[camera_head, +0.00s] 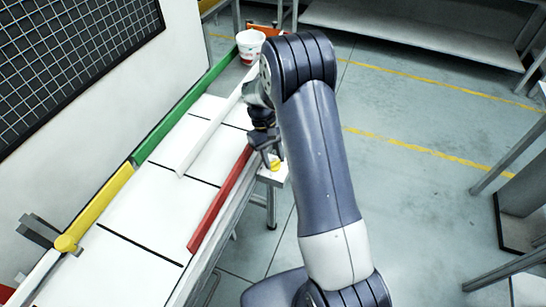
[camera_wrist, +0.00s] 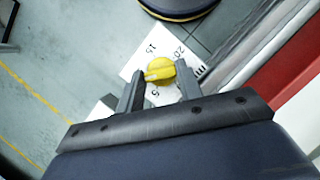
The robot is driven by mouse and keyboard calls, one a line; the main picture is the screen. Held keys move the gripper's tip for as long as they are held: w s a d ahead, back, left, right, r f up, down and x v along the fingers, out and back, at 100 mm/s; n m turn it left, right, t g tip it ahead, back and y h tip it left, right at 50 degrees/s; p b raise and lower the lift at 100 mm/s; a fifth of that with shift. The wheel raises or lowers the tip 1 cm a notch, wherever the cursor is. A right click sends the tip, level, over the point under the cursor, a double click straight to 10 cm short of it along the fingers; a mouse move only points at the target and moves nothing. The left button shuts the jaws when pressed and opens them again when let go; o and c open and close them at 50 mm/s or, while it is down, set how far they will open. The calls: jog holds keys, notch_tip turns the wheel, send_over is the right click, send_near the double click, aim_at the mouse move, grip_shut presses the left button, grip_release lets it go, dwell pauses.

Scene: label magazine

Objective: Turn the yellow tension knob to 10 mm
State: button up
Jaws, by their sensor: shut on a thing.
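The yellow tension knob (camera_wrist: 160,68) sits on a white scale plate (camera_wrist: 133,65) in the wrist view. The plate shows 15, 20, 5 and "mm" printed around the knob; a 10 is not visible, and my left finger covers part of the plate's left side. The knob's raised ridge points left and slightly down, between the 15 and the 5. My gripper (camera_wrist: 160,73) is shut on the knob, one finger on each side. In the head view the knob (camera_head: 276,166) shows just below my gripper (camera_head: 269,156), at the red rail's outer side.
A red rail (camera_head: 220,200), a green rail (camera_head: 185,110) and a yellow bar (camera_head: 100,205) run along the white-panelled conveyor. A white cup (camera_head: 250,45) stands at its far end. A black mesh panel (camera_head: 65,60) is at left. Open floor (camera_head: 420,110) lies to the right.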

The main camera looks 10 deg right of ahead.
jog(key=shift+m+y, duration=0.3)
jog(key=shift+m, duration=0.3)
jog(key=o, duration=1)
jog(key=v, duration=1)
jog(key=shift+w+r+b, duration=0.2)
jog(key=shift+r+b, duration=0.15)
jog(key=shift+r, duration=0.05)
jog(key=x, duration=1.1)
jog(key=shift+p, duration=0.35)
